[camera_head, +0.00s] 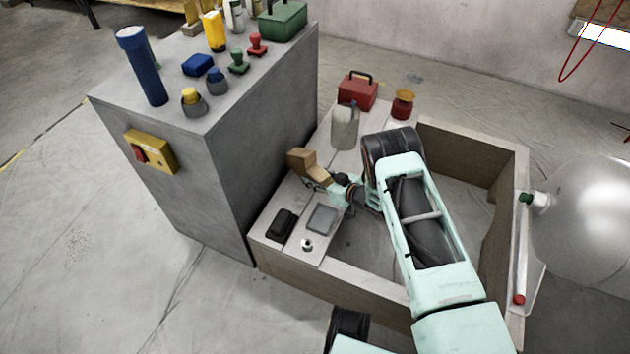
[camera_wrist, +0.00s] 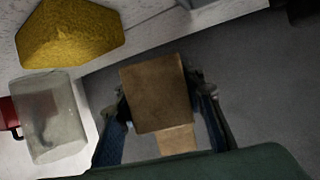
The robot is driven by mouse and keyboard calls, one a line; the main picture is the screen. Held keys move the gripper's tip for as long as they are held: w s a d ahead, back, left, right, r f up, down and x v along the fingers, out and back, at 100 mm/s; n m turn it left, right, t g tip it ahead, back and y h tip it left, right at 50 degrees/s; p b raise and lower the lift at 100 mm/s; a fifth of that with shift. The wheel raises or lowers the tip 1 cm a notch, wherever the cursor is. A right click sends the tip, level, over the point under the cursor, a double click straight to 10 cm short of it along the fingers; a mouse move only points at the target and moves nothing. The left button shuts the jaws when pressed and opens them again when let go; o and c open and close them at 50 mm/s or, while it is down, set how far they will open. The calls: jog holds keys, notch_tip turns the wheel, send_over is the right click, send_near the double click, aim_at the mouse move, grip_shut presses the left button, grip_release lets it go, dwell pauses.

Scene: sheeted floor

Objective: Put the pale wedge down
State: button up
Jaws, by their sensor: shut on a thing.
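The wedge is a tan-brown wooden piece (camera_head: 301,161), stepped in outline, at the end of my arm beside the grey cabinet. It also shows in the wrist view (camera_wrist: 157,92) between the two fingers. My gripper (camera_head: 322,182) is shut on it; its fingers (camera_wrist: 162,98) lie on both sides of the piece. The wedge appears to be above the left board of the wooden frame (camera_head: 278,213). I cannot tell whether its underside touches anything.
The grey cabinet (camera_head: 212,165) rises close to the wedge's left. A clear container (camera_head: 344,128), red toolbox (camera_head: 357,92) and orange-topped red item (camera_head: 403,103) stand behind. A black case (camera_head: 282,224), grey pad (camera_head: 322,218) and small white-and-dark item (camera_head: 307,244) lie in front.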

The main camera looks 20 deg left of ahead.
jog(key=shift+f, duration=0.25)
jog(key=shift+f+b, duration=0.55)
jog(key=shift+b, duration=0.05)
jog(key=o, duration=1.3)
jog(key=shift+c, duration=0.2)
jog(key=shift+r, duration=0.1)
jog(key=shift+r+p, duration=0.7)
jog(key=shift+p, duration=0.25)
jog(key=p+v, duration=0.3)
jog(key=v, duration=0.8)
jog(key=shift+s+d+f, duration=0.15)
jog(key=shift+s+d, duration=0.1)
jog(key=shift+d, duration=0.2)
